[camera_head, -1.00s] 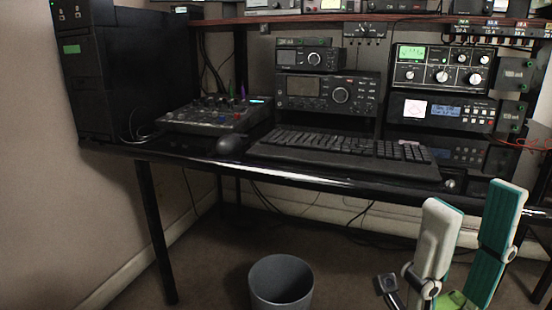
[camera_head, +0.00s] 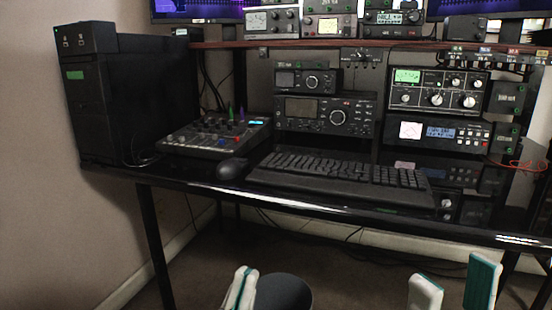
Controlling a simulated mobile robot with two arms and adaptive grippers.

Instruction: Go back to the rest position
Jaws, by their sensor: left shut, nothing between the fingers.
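My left gripper (camera_head: 242,270) shows at the bottom edge, left of centre, with its white and teal fingers together and nothing seen between them. It is below and in front of the desk edge. My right gripper (camera_head: 453,268) shows at the bottom right, with its white finger and teal finger spread apart and an empty gap between. It is also below the desk's front edge, touching nothing visible. The tuner (camera_head: 421,102) with its green-lit meter and several knobs stands on the right of the desk, well beyond both grippers.
The black desk (camera_head: 205,186) bears a keyboard (camera_head: 340,175), a mouse (camera_head: 231,168), a mixer (camera_head: 215,138) and stacked radios (camera_head: 325,115). A shelf (camera_head: 300,44) with more equipment is above. A dark bin (camera_head: 285,292) stands behind my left gripper. Floor left of it is clear.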

